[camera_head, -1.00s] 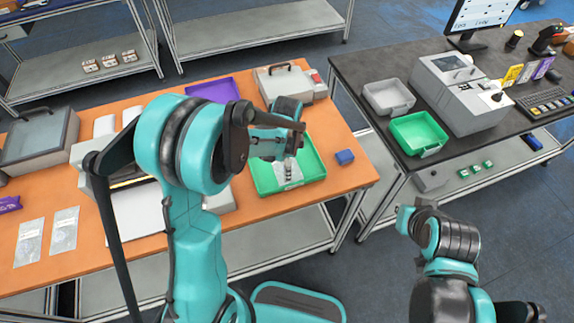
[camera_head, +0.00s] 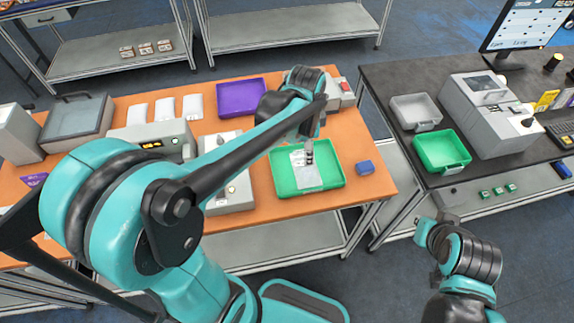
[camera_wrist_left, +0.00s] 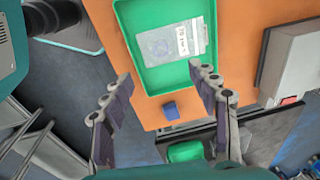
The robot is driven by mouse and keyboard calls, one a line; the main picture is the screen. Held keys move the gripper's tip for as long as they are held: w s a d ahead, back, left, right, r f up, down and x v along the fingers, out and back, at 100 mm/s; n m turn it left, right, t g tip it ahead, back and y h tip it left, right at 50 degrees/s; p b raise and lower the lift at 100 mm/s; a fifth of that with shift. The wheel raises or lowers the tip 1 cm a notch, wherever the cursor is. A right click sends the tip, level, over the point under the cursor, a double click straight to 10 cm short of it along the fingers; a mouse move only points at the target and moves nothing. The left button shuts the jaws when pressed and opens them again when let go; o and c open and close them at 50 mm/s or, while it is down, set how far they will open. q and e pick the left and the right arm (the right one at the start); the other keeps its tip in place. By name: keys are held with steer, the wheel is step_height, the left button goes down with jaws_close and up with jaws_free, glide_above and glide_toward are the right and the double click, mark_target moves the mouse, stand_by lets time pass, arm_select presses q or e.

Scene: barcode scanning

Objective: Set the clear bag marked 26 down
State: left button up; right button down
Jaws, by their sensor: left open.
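The clear bag (camera_head: 306,172) with a white label lies flat inside the green tray (camera_head: 335,185) on the orange table. In the left wrist view the bag (camera_wrist_left: 172,48) rests on the floor of that tray (camera_wrist_left: 150,82); its number is too small to read. My left gripper (camera_head: 308,152) is above the tray.
A blue block (camera_head: 365,167) sits just right of the tray. A purple tray (camera_head: 242,97), white packets (camera_head: 165,108) and grey devices stand on the same table. The dark table at right holds a second green tray (camera_head: 442,150), a grey tray (camera_head: 416,112) and a machine (camera_head: 488,112).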

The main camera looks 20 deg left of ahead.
arm_select(q)
steer(key=s+a+r+n+t, duration=0.1)
steer(key=s+n+t, duration=0.2)
steer(key=s+n, duration=0.2)
steer(key=s+a+r+n+t, duration=0.2)
steer(key=s+n, duration=0.4)
steer(key=s, duration=0.1)
steer(key=shift+s+r+n+t, duration=0.2)
steer(key=shift+s+n+t, duration=0.1)
steer(key=shift+s+t, duration=0.1)
